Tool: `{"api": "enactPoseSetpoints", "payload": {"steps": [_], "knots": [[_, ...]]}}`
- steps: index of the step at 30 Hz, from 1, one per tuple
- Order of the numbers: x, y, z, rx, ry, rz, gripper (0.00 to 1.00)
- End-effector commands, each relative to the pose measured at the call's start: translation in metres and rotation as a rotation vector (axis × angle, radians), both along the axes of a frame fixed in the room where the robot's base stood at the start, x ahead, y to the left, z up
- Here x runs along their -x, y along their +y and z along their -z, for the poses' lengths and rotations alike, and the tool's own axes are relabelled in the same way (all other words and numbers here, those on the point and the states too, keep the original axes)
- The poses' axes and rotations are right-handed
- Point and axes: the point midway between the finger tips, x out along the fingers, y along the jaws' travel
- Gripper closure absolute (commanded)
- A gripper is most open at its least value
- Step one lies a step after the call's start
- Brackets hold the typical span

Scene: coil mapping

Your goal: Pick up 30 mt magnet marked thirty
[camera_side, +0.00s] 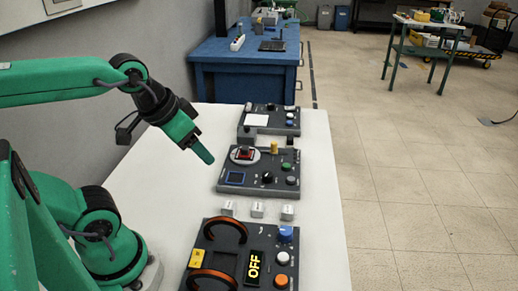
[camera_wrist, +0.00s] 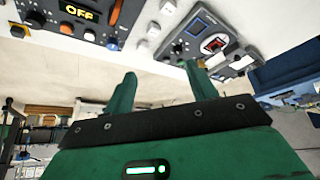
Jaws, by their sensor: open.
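Three small white blocks stand in a row on the white table between two dark panels: a left block (camera_side: 228,208), a middle block (camera_side: 257,210) and a right block (camera_side: 288,213). Their markings are too small to read, so I cannot tell which is marked thirty. The same row shows at the top of the wrist view, with a middle block (camera_wrist: 153,30). My gripper (camera_wrist: 160,82) is open and empty, its two green fingers apart. In the side view my gripper (camera_side: 207,157) hangs above the table, up and left of the blocks, touching none.
The near panel (camera_side: 262,237) has two orange-and-black coils (camera_side: 228,225), an OFF display and knobs. A middle panel (camera_side: 220,185) holds a red-and-black part (camera_side: 244,153). A third panel (camera_side: 270,132) stands behind it. The table's left side is mostly clear.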

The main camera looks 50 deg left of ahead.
Motion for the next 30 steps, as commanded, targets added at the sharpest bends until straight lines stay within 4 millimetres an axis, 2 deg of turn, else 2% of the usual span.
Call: {"api": "enactPoseSetpoints", "payload": {"steps": [8,14,20,30], "knots": [[-0.001,0.0,0.0,-0.003,0.002,0.006,0.44],[-0.007,-0.001,0.002,-0.042,0.022,0.083,0.44],[-0.022,-0.002,0.009,-0.135,0.068,0.282,0.44],[-0.057,-0.005,0.03,-0.314,0.161,0.746,0.44]]}}
